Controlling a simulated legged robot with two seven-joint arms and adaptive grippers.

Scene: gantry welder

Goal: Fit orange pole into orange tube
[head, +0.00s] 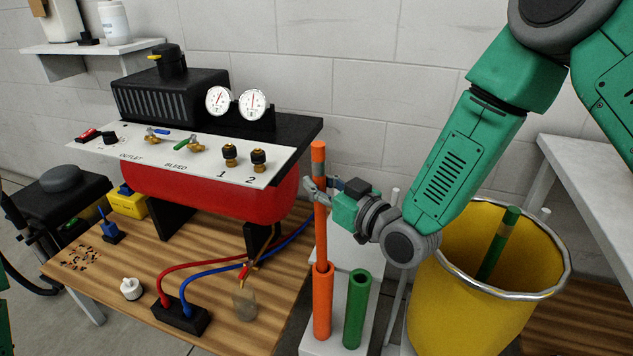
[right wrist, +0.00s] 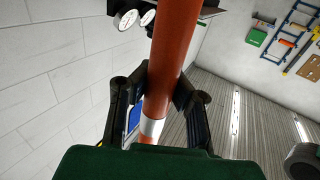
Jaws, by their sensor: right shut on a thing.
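My right gripper (head: 320,187) is shut on the orange pole (head: 320,228) and holds it near its upper part. The pole is upright with a light band near its top. Its lower end meets the mouth of the orange tube (head: 322,308); I cannot tell how deep it sits inside. The orange tube stands upright on a white stand (head: 312,347). In the right wrist view the pole (right wrist: 172,50) runs between the fingers of the right gripper (right wrist: 160,90). My left gripper is not in view.
A green tube (head: 357,308) stands just right of the orange tube. A yellow bucket (head: 465,315) holding a green pole (head: 498,245) is further right. A wooden table (head: 235,330) with a red compressor (head: 215,190) and hoses is on the left.

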